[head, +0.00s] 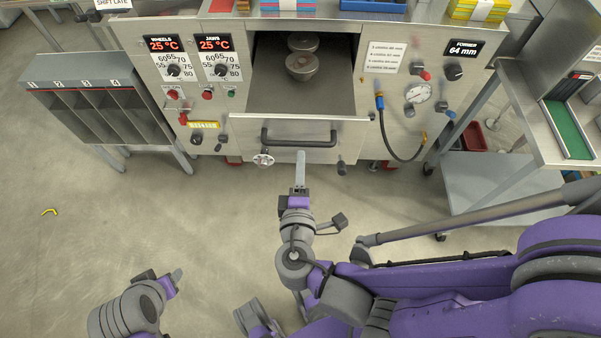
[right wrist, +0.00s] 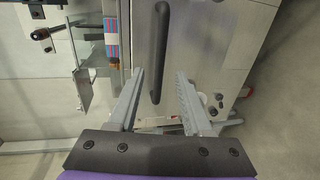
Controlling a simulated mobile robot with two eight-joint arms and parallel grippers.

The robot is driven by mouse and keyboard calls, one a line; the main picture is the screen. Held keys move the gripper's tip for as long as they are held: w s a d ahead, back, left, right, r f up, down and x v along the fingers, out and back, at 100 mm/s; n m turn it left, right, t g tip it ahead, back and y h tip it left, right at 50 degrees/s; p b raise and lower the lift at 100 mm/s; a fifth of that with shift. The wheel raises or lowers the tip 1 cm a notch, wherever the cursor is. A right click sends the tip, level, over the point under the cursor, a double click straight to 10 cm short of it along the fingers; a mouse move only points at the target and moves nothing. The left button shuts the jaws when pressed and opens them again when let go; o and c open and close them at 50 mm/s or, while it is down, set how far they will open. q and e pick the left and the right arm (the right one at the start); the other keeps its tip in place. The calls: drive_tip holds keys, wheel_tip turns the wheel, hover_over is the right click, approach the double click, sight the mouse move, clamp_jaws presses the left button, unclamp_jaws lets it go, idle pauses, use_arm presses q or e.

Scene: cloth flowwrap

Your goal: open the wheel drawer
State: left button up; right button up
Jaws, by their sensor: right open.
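The wheel drawer (head: 345,130) stands pulled out of the steel machine, its inside visible from above. Two round metal wheels (head: 302,66) show inside, one behind the other. A black bar handle (head: 299,139) crosses the drawer front; it also shows upright in the right wrist view (right wrist: 161,45). My right gripper (head: 300,158) is just in front of the handle. In the right wrist view its two fingers (right wrist: 160,75) are apart and empty, with the handle's lower part lined up between them; I cannot tell how deep. My left gripper (head: 175,279) is low at the left, away from the machine; its jaws are unclear.
Knobs, gauges and a hose (head: 388,135) flank the drawer. A small handwheel (head: 263,160) sits below its left side. A grey slotted rack (head: 75,72) stands at left, a steel table (head: 530,110) at right. The floor (head: 100,220) in front is mostly clear.

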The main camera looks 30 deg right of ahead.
drive_tip(key=shift+v, duration=1.25)
drive_tip(key=s+d+f+m+g+y+p, duration=0.2)
drive_tip(key=d+m+g+p, duration=0.2)
drive_tip(key=m+g+p, duration=0.15)
drive_tip(key=a+r+m+g+y+p, duration=0.2)
drive_tip(key=a+r+m+y+p, duration=0.1)
drive_tip(key=r+m+y, duration=0.3)
drive_tip(key=shift+a+p, duration=0.15)
drive_tip(key=shift+p, duration=0.3)
drive_tip(key=shift+s, duration=0.15)
